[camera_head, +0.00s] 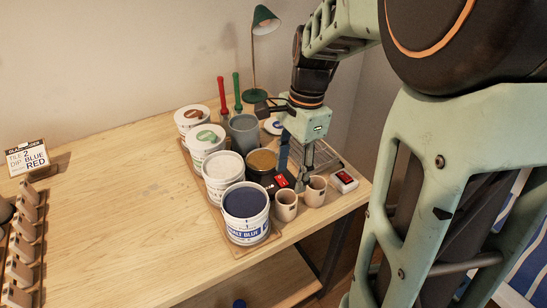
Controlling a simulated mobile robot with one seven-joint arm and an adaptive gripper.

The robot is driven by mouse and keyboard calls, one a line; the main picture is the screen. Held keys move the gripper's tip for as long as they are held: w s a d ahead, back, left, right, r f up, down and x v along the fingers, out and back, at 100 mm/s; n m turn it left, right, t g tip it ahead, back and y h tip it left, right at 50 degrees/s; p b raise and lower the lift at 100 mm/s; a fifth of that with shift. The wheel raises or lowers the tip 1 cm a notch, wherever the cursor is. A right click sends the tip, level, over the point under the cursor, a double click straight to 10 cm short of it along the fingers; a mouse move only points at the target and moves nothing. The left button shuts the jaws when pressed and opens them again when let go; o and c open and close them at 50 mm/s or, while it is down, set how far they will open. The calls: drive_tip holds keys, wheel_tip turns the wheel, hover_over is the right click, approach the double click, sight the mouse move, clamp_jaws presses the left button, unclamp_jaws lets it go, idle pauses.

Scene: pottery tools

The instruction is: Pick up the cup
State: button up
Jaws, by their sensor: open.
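Two small beige cups stand side by side at the front right of the wooden table: a left cup (286,206) and a right cup (315,191). Both are upright with open tops. My gripper (293,178) points down just behind and above the cups, with its fingers apart. It holds nothing that I can see. The near finger comes down close to the rims of the cups; I cannot tell whether it touches one.
A cobalt blue bucket (246,217), a white bucket (223,182) and an amber-topped jar (262,163) crowd the left side of the cups. A small red and white box (344,181) lies to the right. A green lamp (262,22) stands behind. The table's left part is mostly clear.

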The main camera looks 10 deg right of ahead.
sight(286, 201)
drive_tip(key=f, duration=0.7)
drive_tip(key=a+f, duration=0.1)
drive_tip(key=f, duration=0.2)
drive_tip(key=shift+s+f, duration=0.15)
drive_tip(key=shift+s, duration=0.05)
drive_tip(key=shift+c, duration=0.4)
drive_tip(key=c, duration=1)
